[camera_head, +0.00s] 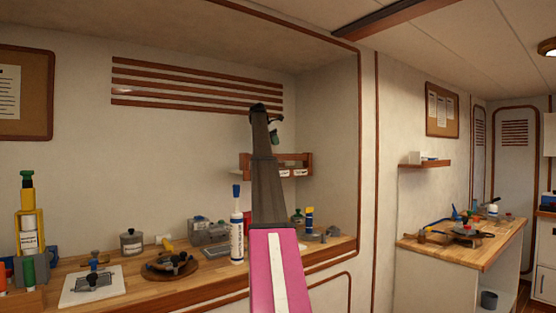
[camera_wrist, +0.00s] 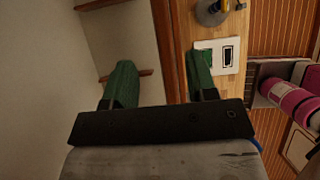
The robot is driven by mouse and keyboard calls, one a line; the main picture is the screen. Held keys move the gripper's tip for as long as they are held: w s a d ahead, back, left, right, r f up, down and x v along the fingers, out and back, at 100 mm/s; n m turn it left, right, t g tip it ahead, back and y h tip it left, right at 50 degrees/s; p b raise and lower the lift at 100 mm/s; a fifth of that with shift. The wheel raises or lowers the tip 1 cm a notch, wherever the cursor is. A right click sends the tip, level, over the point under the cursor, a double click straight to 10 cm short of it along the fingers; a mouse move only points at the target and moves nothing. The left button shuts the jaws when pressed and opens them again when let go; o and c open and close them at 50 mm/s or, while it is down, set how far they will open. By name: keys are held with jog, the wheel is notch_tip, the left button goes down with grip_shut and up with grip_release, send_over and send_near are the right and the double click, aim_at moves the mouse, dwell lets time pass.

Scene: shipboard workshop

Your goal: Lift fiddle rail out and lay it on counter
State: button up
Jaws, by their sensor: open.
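A small wooden wall shelf (camera_head: 246,166) hangs in the niche above the counter, partly hidden behind my arm. A wooden rail (camera_head: 292,156) runs along it, and I take this for the fiddle rail. White labels show on the shelf's front. My gripper (camera_head: 274,131) is raised in front of and above the shelf, small and mostly hidden by my arm. In the wrist view my gripper (camera_wrist: 161,80) has its two green fingers wide apart with nothing between them. The wooden counter (camera_head: 215,262) runs below the shelf.
On the counter stand a white bottle with a blue cap (camera_head: 237,230), a dark round tray (camera_head: 169,266), a grey canister (camera_head: 131,242) and a white sheet (camera_head: 93,285). Bare wood shows along the front edge. A second counter (camera_head: 460,250) stands at right.

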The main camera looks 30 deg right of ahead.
aim_at(279, 157)
jog(key=shift+x, duration=3.95)
jog(key=shift+s, duration=0.2)
grip_shut()
